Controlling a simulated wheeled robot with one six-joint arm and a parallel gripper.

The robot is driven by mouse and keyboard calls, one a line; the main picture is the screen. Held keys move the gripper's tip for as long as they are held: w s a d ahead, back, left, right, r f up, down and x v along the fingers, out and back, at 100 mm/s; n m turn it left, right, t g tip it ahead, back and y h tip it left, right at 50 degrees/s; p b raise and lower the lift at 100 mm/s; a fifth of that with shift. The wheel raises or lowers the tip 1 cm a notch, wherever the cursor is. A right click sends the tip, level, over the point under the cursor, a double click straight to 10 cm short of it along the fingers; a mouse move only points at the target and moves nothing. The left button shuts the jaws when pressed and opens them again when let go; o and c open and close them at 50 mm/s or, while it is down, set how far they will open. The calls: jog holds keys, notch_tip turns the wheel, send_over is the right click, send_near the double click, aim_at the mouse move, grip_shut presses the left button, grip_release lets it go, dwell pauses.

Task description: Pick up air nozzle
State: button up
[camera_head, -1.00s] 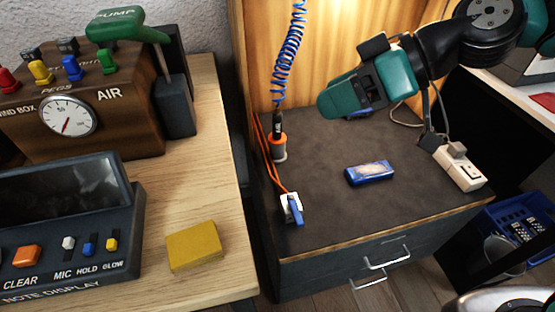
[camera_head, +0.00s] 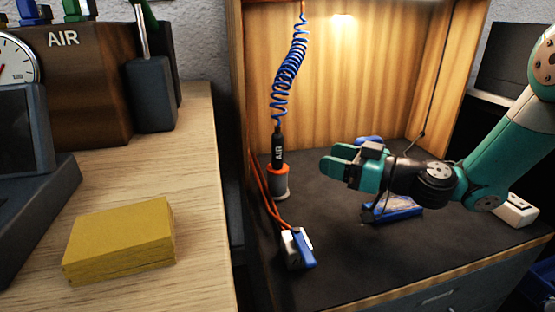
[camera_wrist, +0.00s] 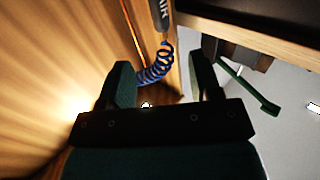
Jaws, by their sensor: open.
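The air nozzle (camera_head: 279,150) is a black upright handle marked AIR, standing in an orange and grey holder (camera_head: 280,183). A coiled blue hose (camera_head: 289,68) runs up from its top. My gripper (camera_head: 335,164) is to the right of the nozzle, apart from it, with its teal fingers pointing left toward it. In the wrist view my gripper (camera_wrist: 163,80) has its two fingers spread and nothing between them but background. The nozzle (camera_wrist: 160,14) shows at the top edge there, partly cut off, with the blue hose (camera_wrist: 156,66) below it.
A white and blue clip-like object (camera_head: 298,247) with orange cables lies in front of the holder. A blue box (camera_head: 393,208) lies under my arm, partly hidden. A white power strip (camera_head: 516,211) is at the right. A yellow block (camera_head: 122,240) sits on the left wooden bench.

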aim_at(282, 146)
jog(key=p+x, duration=0.1)
jog(key=x, duration=0.8)
jog(key=shift+p, duration=0.4)
jog(key=b+x, duration=0.1)
jog(key=x, duration=0.5)
jog(key=shift+w+a, duration=0.15)
jog(key=shift+a, duration=0.05)
grip_shut()
